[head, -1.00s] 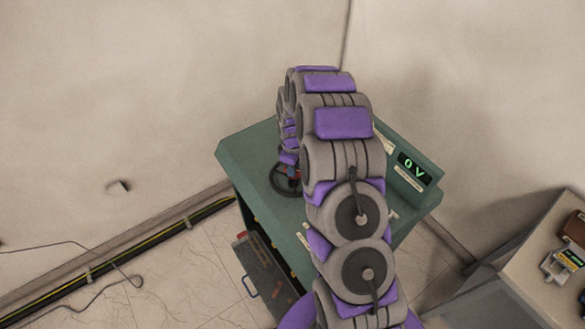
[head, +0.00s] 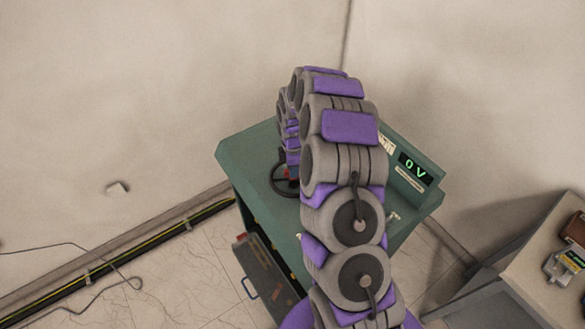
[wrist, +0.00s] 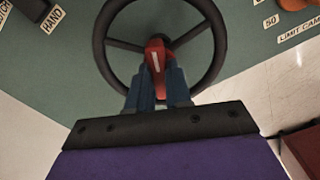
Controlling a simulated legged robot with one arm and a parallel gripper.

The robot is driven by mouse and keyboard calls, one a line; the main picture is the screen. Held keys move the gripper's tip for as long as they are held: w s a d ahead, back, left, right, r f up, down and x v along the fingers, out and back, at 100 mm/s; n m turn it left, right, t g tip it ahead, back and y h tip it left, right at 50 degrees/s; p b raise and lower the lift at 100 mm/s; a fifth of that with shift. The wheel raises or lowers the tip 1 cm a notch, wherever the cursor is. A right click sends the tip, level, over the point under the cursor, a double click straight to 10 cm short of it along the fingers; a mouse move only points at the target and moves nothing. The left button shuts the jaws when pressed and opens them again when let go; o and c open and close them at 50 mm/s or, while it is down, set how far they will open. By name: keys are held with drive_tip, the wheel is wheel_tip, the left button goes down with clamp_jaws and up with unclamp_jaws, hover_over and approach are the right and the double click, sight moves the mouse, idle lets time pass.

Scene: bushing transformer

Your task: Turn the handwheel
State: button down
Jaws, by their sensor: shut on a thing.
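The handwheel (wrist: 222,58) is a black ring with spokes, lying on the green panel; a red piece (wrist: 156,52) with a white mark shows at its middle. In the head view the handwheel (head: 274,184) sits on the left part of the green console (head: 245,155), partly hidden by my arm. My gripper (wrist: 158,78) reaches in over the near side of the wheel, its blue fingers shut on the red piece at the middle. The fingertips hide part of the hub and the near rim.
The console's display (head: 413,167) reads 0 V. A bench (head: 545,225) with small devices is at the right. Labels reading HAND and LIMIT lie near the wheel.

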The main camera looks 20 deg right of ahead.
idle(0.3)
drive_tip(key=c, duration=1)
unclamp_jaws()
drive_tip(key=shift+d, duration=0.1)
drive_tip(key=shift+c, duration=0.2)
wheel_tip(320, 180, up, 17)
drive_tip(key=shift+r, duration=0.2)
drive_tip(key=shift+f, duration=0.1)
